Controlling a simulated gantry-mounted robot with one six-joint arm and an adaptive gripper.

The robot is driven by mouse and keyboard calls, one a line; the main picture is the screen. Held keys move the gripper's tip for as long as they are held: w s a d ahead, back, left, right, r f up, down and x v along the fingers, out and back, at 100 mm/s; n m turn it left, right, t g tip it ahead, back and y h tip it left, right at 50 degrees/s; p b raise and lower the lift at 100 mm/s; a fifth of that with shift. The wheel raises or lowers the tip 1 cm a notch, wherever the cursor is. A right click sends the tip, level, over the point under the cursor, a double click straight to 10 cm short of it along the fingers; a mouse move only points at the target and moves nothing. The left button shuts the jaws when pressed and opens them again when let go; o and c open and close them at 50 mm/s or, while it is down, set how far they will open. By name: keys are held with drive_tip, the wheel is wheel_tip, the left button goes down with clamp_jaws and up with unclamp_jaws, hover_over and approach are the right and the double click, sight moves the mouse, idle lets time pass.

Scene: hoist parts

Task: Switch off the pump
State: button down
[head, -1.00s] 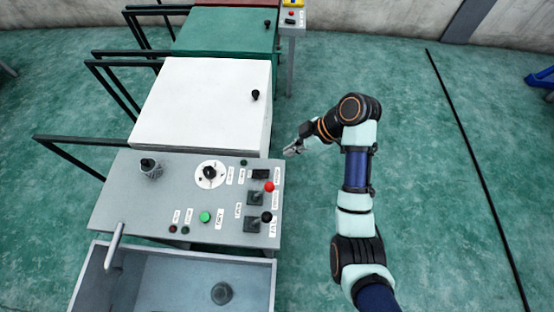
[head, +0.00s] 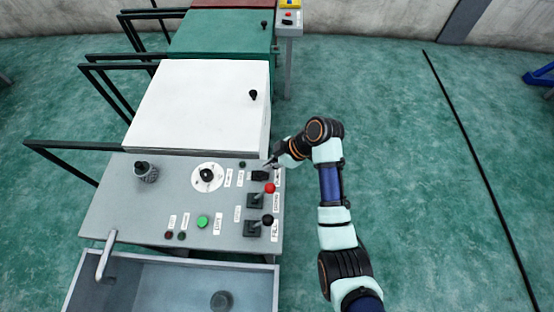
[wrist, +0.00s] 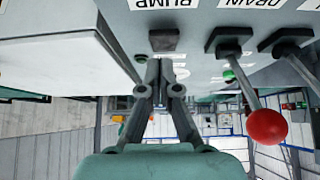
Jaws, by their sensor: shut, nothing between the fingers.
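The pump switch (head: 259,176) is a small black rocker at the top right of the grey control panel (head: 120,215) in the head view. In the wrist view the dark switch (wrist: 163,40) sits by the upside-down PUMP label (wrist: 163,4). My gripper (head: 268,163) is at the panel's right edge, just beyond the switch. In the wrist view my gripper (wrist: 161,66) is shut and empty, its fingertips close to the switch. I cannot tell whether they touch it or which way the switch is set.
The drain lever with a red knob (wrist: 267,127) stands right beside the switch; a black-knobbed lever (head: 267,219) is nearer. A dial (head: 208,176), a green button (head: 203,222) and a sink (head: 155,285) are to the left. A white cabinet (head: 200,105) stands behind.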

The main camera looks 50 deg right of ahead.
sight(274, 175)
drive_tip(key=shift+s+d+f+b, duration=0.1)
drive_tip(key=shift+s+f+b, duration=0.05)
drive_tip(key=shift+f, duration=0.45)
drive_tip(key=shift+s+d+f+b, duration=0.1)
drive_tip(key=shift+f+b, duration=0.05)
drive_tip(key=shift+f, duration=0.45)
drive_tip(key=shift+f, duration=0.1)
drive_tip(key=shift+s+d+f+t+y+b, duration=0.15)
drive_tip(key=shift+f+t+y+b, duration=0.1)
drive_tip(key=shift+f+t+b, duration=0.15)
drive_tip(key=shift+s+d+f+t+y+b, duration=0.1)
drive_tip(key=shift+f+t+y+b, duration=0.2)
drive_tip(key=shift+f, duration=0.2)
drive_tip(key=shift+s+r, duration=0.15)
drive_tip(key=shift+w+a+r, duration=0.1)
drive_tip(key=shift+w, duration=0.1)
drive_tip(key=shift+r+p, duration=0.8)
drive_tip(key=shift+p, duration=0.05)
drive_tip(key=shift+r, duration=0.1)
